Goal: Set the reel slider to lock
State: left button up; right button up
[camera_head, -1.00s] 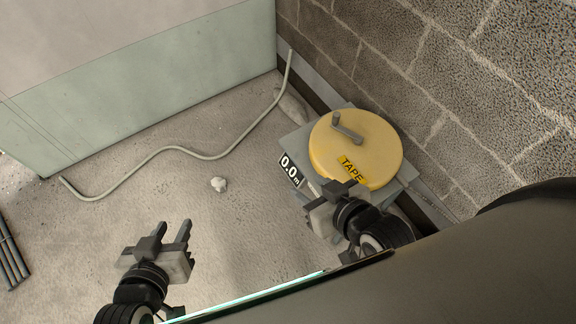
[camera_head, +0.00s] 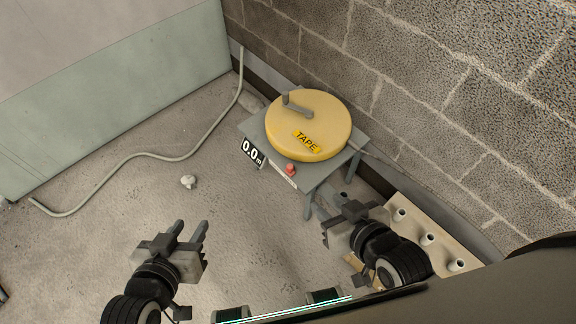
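The yellow tape reel (camera_head: 330,112), with a grey crank handle (camera_head: 298,106) and a TAPE label, sits on a grey stand (camera_head: 312,179) by the block wall. A red slider knob (camera_head: 291,169) is at the stand's front edge, beside a thin white strip. I can read no lock mark. A display (camera_head: 252,153) reads 0.0 m. My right gripper (camera_head: 347,203) is in front of the stand, below and right of the knob in the picture, apart from it; its finger gap is unclear. My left gripper (camera_head: 190,229) is open and empty over the floor, left of the stand.
A beige board (camera_head: 408,240) with several pale pegs lies right of my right gripper. A pale conduit (camera_head: 150,155) curves along the floor. A small white lump (camera_head: 188,182) lies on open floor. Dark cylindrical objects show at the bottom edge.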

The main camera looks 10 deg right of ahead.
aim_at(289, 170)
jog(key=z, duration=0.05)
jog(key=k, duration=1.15)
jog(key=u, duration=0.65)
jog(key=i, duration=0.35)
jog(key=z, duration=0.05)
